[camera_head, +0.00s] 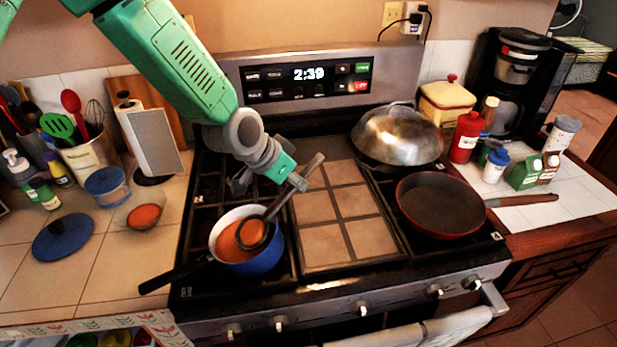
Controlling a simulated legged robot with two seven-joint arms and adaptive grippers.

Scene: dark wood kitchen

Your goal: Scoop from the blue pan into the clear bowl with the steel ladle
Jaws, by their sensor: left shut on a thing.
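The blue pan (257,264) stands on the front left burner, with orange soup in it and a black handle pointing to the lower left. My left gripper (294,180) is shut on the handle of the steel ladle (283,199), above and to the right of the pan. The ladle slants down to the left, and its head is in the pan at the soup, with orange showing in it. The clear bowl (124,214) sits on the tiled counter left of the stove and has some orange soup in it. My right gripper is not in view.
A blue lid (63,237) and a blue-lidded container (107,188) are near the bowl. A utensil holder (94,160) and paper towel roll (129,113) stand behind. A red skillet (440,207) and domed steel lid (398,135) occupy the right burners. The stove's middle is clear.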

